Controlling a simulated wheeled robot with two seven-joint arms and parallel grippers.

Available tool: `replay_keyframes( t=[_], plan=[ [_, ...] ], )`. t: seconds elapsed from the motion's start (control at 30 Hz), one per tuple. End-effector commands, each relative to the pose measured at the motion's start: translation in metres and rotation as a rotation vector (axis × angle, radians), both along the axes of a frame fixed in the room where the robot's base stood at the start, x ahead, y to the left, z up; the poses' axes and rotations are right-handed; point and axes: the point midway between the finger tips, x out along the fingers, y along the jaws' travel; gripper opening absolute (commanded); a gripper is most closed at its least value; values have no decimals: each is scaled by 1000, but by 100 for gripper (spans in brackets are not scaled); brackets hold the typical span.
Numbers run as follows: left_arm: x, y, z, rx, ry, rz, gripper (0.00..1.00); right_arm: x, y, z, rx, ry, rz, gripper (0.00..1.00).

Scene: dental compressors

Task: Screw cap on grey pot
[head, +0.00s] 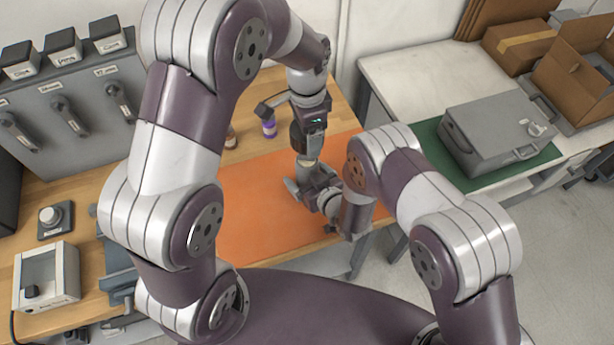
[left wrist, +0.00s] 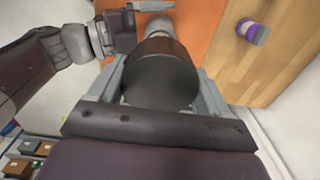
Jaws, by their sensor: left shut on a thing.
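My left gripper (head: 308,158) reaches down over the orange mat from above. In the left wrist view its grey fingers stand on both sides of a dark round piece (left wrist: 160,84) with a brownish side, and it is shut on this piece. I cannot tell for sure whether it is the cap. My right gripper (head: 322,196) is low over the mat, just below the left one. A grey rounded body (left wrist: 156,28), possibly the grey pot, shows beyond the dark piece beside the right gripper. Whether the right jaws hold it is hidden, and so is any contact between the two pieces.
A purple-banded bottle (head: 269,128) and a brown bottle (head: 230,138) stand on the wooden table behind the orange mat (head: 250,205). A grey lever panel (head: 75,105) is at left. A grey case (head: 498,135) lies on a green mat at right, near cardboard boxes (head: 575,80).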

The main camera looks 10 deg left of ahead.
Motion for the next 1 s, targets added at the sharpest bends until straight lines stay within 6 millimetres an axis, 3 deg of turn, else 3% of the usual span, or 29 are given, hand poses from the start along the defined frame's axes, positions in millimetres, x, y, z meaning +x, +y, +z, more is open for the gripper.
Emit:
replay_keyframes(
  t=[0.27,0.37,0.53,1.0],
  plan=[
    [0,0,0,0,0,0,49,1,1,0,1,-1,0,90],
    [0,0,0,0,0,0,49,1,1,0,1,-1,0,64],
    [0,0,0,0,0,0,49,1,1,0,1,-1,0,10],
    [0,0,-50,0,0,0,49,1,1,0,1,-1,0,10]
  ],
)
